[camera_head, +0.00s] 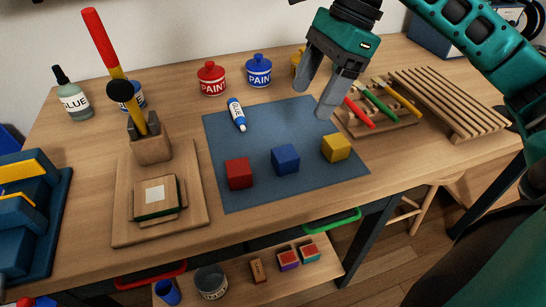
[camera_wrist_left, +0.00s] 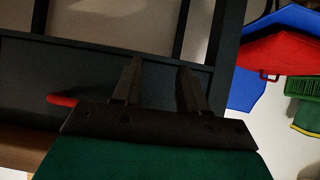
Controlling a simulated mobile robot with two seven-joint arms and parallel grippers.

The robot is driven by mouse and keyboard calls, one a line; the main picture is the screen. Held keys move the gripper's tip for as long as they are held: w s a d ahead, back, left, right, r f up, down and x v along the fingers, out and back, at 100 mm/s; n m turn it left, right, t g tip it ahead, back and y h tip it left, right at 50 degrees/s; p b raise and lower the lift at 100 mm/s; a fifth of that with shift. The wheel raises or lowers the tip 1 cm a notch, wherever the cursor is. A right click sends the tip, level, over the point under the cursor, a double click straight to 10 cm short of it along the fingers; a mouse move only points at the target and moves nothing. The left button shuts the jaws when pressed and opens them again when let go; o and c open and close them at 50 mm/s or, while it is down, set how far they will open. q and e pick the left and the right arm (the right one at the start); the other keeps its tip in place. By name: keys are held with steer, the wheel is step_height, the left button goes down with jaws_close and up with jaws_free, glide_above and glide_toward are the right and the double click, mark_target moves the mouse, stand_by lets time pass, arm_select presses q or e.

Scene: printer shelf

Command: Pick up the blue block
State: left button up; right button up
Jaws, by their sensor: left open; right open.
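The blue block (camera_head: 286,159) sits on the blue-grey mat (camera_head: 275,118), between a red block (camera_head: 239,174) on its left and a yellow block (camera_head: 336,148) on its right. My right gripper (camera_head: 317,100) is open and empty, above the back right part of the mat. It is behind the blue block and apart from it. My left gripper shows only in the left wrist view (camera_wrist_left: 157,88). It is open with nothing between its fingers, and no block shows there.
A blue glue tube (camera_head: 236,114) lies on the mat. Paint tins (camera_head: 212,78) stand behind it. A tool rack (camera_head: 380,112) and a slatted wooden rack (camera_head: 450,100) are at right.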

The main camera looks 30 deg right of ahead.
mark_target(285, 153)
steer(key=x, duration=0.5)
steer(key=b+x, duration=0.1)
steer(key=x, duration=0.1)
steer(key=shift+s+a+f, duration=0.15)
steer(key=shift+s, duration=0.05)
steer(key=x, duration=0.4)
steer(key=shift+s+a, duration=0.25)
steer(key=shift+w+a+f, duration=0.1)
steer(key=shift+a+f, duration=0.05)
steer(key=shift+f, duration=0.35)
steer(key=shift+c, duration=0.4)
steer(key=c, duration=1)
steer(key=shift+o, duration=0.2)
steer(key=shift+r, duration=0.15)
